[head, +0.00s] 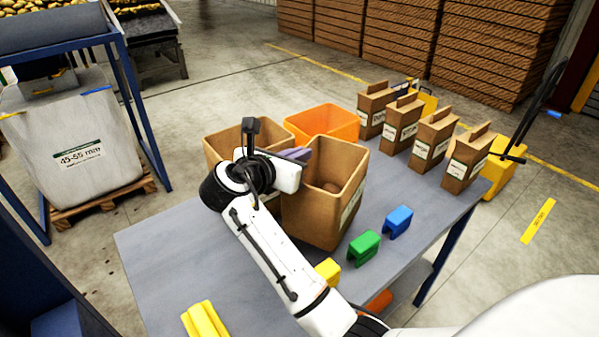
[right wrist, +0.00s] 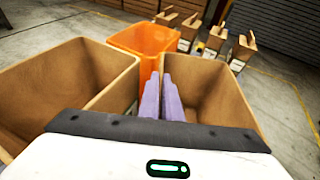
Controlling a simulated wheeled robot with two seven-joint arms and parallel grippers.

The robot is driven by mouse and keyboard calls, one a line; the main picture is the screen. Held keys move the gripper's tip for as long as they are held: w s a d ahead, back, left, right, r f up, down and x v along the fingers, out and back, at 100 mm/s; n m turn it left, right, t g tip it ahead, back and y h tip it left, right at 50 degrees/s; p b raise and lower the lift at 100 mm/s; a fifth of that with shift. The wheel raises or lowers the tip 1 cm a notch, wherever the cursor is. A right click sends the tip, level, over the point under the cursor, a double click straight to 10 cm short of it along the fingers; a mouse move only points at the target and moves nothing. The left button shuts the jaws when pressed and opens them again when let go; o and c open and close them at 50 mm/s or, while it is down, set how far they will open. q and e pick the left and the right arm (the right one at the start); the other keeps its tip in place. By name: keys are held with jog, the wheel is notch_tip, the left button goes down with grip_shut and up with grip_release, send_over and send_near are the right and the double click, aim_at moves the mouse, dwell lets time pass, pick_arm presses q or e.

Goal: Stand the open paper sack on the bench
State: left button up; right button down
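An open brown paper sack (head: 318,210) appears upright on the grey bench (head: 175,243), its mouth up; a brown shape shows inside. It also shows in the right wrist view (right wrist: 212,90). My right gripper (head: 298,154) is at this sack's left rim. In the right wrist view, its purple fingers (right wrist: 164,97) are close together, one on each side of the near left wall, and look shut on it. A second open paper sack (head: 222,148) stands just left, partly behind my arm; it also shows in the right wrist view (right wrist: 70,80). My left gripper is not in view.
An orange crate (head: 325,121) stands behind the sacks. Several closed paper sacks (head: 402,124) line the back right edge. A green block (head: 364,246), a blue block (head: 398,221) and yellow pieces (head: 204,320) lie in front. The bench's left front is mostly clear.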

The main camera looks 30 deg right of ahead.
jog(key=shift+f, duration=2.5)
jog(key=c, duration=2)
grip_release()
jog(key=v, duration=0.7)
jog(key=shift+s+a, duration=0.1)
jog(key=shift+a, duration=0.15)
